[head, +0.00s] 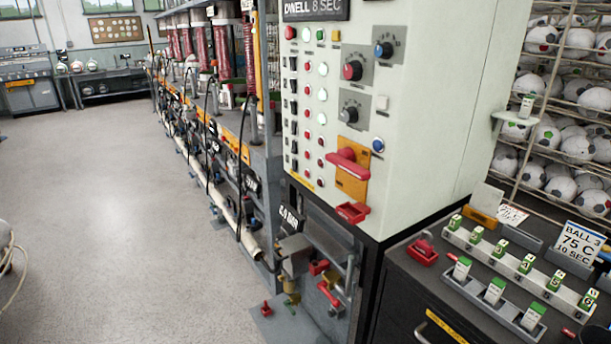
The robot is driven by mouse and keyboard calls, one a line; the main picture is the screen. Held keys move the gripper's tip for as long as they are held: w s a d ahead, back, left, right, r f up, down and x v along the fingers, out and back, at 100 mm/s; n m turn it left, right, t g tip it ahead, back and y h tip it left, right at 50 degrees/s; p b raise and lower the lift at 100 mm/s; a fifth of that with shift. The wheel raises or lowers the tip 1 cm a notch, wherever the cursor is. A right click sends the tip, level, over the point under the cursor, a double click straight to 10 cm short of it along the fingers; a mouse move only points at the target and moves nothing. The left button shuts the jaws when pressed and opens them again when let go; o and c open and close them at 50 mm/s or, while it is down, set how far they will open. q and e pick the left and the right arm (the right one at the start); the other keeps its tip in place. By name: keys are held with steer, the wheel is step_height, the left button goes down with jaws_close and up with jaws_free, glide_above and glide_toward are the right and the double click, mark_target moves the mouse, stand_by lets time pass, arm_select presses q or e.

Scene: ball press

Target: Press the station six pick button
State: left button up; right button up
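Neither of my grippers shows in the head view. A tall pale control cabinet (440,90) stands in the middle, its front carrying columns of small round red and white buttons or lamps, such as a white button (323,69) and a red button (308,69). Small dark label plates run down their left side, too small to read. To the right, several green-and-white blocks (500,247) stand in a row on a pale rail (470,243). I cannot tell which item is the station six pick button.
A red lever (347,162) juts from an orange plate. A dark bench (395,300) with a front tray (510,312) fills the lower right. Ball racks (570,130) stand behind. Open floor (100,220) lies left.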

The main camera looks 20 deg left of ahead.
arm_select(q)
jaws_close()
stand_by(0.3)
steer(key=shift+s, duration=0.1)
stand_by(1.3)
